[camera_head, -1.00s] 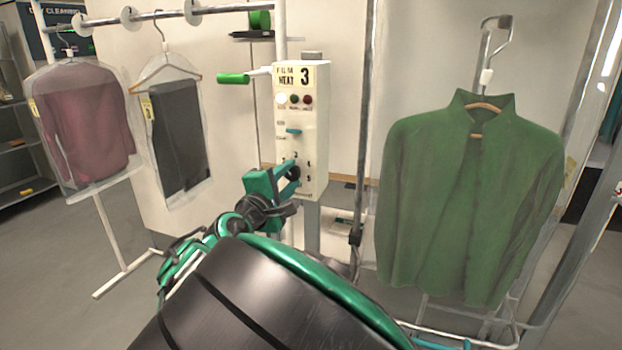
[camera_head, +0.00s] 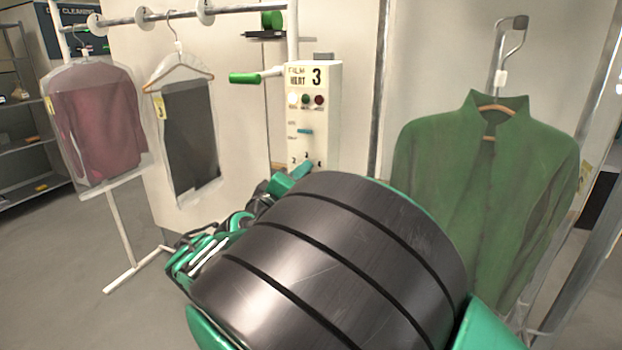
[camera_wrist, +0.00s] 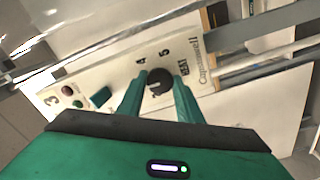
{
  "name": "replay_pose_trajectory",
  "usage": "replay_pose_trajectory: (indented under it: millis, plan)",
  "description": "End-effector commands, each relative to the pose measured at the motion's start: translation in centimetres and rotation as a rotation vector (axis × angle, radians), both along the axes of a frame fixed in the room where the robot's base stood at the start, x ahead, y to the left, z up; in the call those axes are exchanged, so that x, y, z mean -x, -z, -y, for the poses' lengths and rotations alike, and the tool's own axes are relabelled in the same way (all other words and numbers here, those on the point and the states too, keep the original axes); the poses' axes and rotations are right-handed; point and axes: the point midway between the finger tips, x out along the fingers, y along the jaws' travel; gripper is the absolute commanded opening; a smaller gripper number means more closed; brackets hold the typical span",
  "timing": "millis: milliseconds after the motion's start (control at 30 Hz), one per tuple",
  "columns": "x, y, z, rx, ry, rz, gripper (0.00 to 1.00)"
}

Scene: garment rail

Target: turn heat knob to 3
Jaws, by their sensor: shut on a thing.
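The heat knob (camera_wrist: 159,82) is a round black dial on the white control box. In the wrist view it sits between the two green fingers of my gripper (camera_wrist: 158,88), which are shut on its sides. Numbers including 4 and 5 and the word HEAT are printed around it. The knob's pointer is too small to read. In the head view the control box (camera_head: 314,110) stands upright with a large 3 on its label. My arm covers the box's lower part there, so the knob and fingertips are hidden.
A green jacket (camera_head: 480,190) hangs on the right. A bagged maroon garment (camera_head: 98,135) and a bagged dark garment (camera_head: 192,135) hang from the rail (camera_head: 130,20) on the left. A green-handled lever (camera_head: 245,78) sticks out left of the box.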

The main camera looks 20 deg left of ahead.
Motion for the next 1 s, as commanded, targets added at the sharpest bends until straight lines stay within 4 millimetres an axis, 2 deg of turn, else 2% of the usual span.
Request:
replay_pose_trajectory:
  millis: [533, 567, 633, 1000]
  plan:
    - [-0.02, 0.46, 0.17, -0.021, 0.004, -0.005, 0.1]
    - [-0.02, 0.46, 0.17, -0.021, 0.004, -0.005, 0.35]
    - [-0.01, 0.44, 0.15, -0.021, 0.004, -0.005, 0.51]
    - [0.4, 0.18, -0.05, -0.024, -0.001, -0.001, 0.51]
